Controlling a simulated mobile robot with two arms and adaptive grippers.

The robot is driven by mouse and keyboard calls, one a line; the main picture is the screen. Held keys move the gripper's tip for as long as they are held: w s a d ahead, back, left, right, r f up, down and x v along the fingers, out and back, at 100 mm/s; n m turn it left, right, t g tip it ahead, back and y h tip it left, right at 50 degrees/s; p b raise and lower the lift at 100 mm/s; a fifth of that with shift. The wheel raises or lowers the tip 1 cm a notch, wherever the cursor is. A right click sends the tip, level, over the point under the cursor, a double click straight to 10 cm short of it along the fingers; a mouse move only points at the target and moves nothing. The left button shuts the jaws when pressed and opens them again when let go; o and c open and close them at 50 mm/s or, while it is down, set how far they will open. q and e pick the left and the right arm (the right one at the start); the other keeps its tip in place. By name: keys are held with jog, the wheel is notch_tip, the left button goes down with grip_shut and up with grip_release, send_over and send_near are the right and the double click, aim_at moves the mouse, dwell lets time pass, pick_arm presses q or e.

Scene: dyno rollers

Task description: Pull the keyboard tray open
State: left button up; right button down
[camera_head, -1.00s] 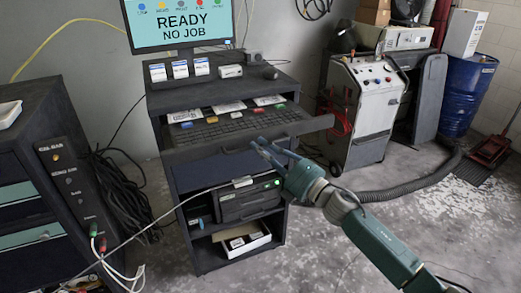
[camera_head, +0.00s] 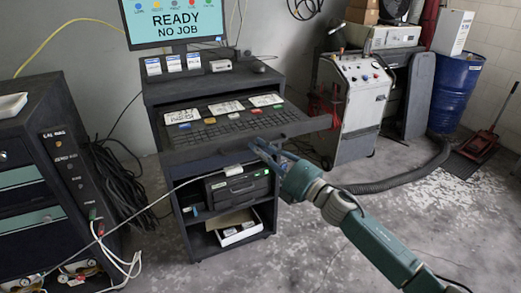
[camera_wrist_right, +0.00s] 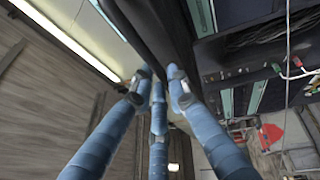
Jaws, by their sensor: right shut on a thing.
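The dark keyboard tray (camera_head: 296,125) is slid partly out of the front of the dark cart. A black keyboard (camera_head: 236,126) lies on it, with several white cards and coloured tiles behind. My right gripper (camera_head: 262,149) comes in from the lower right and is shut on the tray's front edge. In the right wrist view, the blue segmented fingers (camera_wrist_right: 158,85) close in around a dark edge of the tray (camera_wrist_right: 160,35); the exact contact is partly hidden. My left gripper is not in view.
A monitor (camera_head: 177,18) stands above the cart (camera_head: 272,84). A printer-like unit (camera_head: 238,188) sits on a lower shelf. A dark cabinet (camera_head: 30,165) is at left, a white machine (camera_head: 358,105) and a blue drum (camera_head: 456,90) at right. Floor in front is clear.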

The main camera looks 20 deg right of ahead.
jog(key=c, duration=1.7)
grip_release()
jog(key=shift+o, duration=0.2)
jog(key=v, duration=1.2)
jog(key=shift+d+f, duration=0.1)
